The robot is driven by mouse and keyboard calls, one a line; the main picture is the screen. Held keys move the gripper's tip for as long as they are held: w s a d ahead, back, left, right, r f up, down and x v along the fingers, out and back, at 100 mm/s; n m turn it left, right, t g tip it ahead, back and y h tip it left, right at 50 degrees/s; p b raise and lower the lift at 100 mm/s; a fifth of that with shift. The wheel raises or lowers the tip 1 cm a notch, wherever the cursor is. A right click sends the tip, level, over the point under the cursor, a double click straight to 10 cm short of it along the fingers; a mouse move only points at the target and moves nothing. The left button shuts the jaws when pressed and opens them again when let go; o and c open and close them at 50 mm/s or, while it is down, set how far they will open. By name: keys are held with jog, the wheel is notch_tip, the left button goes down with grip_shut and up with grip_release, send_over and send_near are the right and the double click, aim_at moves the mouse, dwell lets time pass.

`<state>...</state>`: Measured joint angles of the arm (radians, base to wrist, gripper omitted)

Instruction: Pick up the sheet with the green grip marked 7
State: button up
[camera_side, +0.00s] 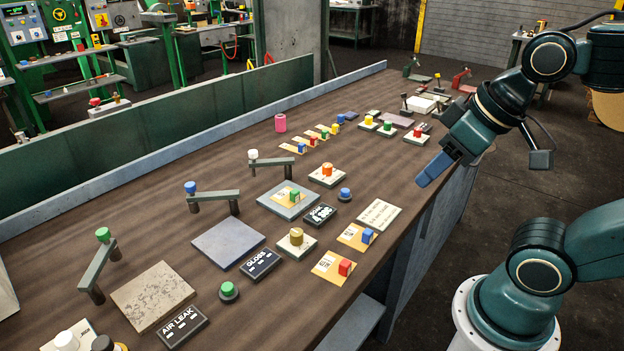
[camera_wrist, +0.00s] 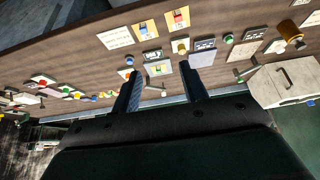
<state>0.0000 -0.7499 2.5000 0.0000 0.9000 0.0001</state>
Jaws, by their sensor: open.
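In the wrist view, the plate with a small green grip (camera_wrist: 160,69) shows small between my fingers. My gripper (camera_side: 425,182) is open and empty, above the bench's right edge and well to the right of the sheet. Both its fingers (camera_wrist: 158,72) show apart in the wrist view.
Yellow sheets with a blue grip (camera_side: 367,236) and a red grip (camera_side: 345,267) lie at the bench's front edge. An orange knob (camera_side: 327,170), a GLOSS sign (camera_side: 260,262) and a pivoting arm with a blue knob (camera_side: 215,197) surround the plate. Several small gripped sheets lie farther back.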

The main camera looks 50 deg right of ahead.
jog(key=w+r+m+g+y, duration=0.35)
jog(key=w+m, duration=0.55)
jog(key=w, duration=1.1)
jog(key=w+d+f+m+g, duration=0.2)
jog(key=w+d+f+m, duration=0.7)
jog(key=w+d+f, duration=0.2)
notch_tip(320, 180, down, 2)
jog(key=w+y, duration=0.1)
jog(key=w, duration=0.2)
jog(key=shift+f, duration=0.2)
jog(key=shift+x, duration=4.2)
